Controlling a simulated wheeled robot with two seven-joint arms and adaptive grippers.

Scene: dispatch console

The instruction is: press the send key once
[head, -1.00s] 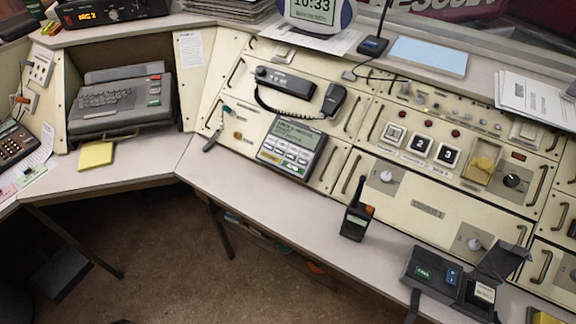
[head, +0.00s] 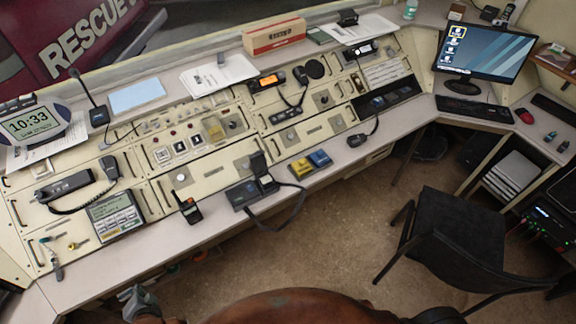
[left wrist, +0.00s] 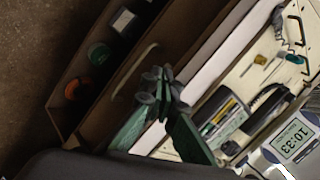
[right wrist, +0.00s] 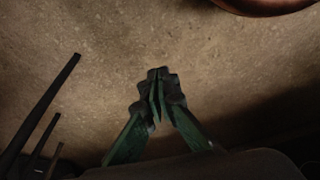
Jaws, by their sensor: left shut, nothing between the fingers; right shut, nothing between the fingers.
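A grey desk unit with a display and several keys (head: 115,215) sits on the sloped console at the left of the head view. It also shows in the left wrist view (left wrist: 220,122). Its key labels are too small to read, so I cannot tell which key is the send key. My left gripper (head: 136,294) is low at the bottom left of the head view, in front of the desk edge and apart from the unit. Its fingers are closed and empty in the left wrist view (left wrist: 158,76). My right gripper (right wrist: 158,76) is closed and empty above the floor.
A corded handset (head: 65,187) lies beside the unit. A brown rounded thing (head: 290,306) is at the bottom. A black chair (head: 450,235) stands on the floor at right.

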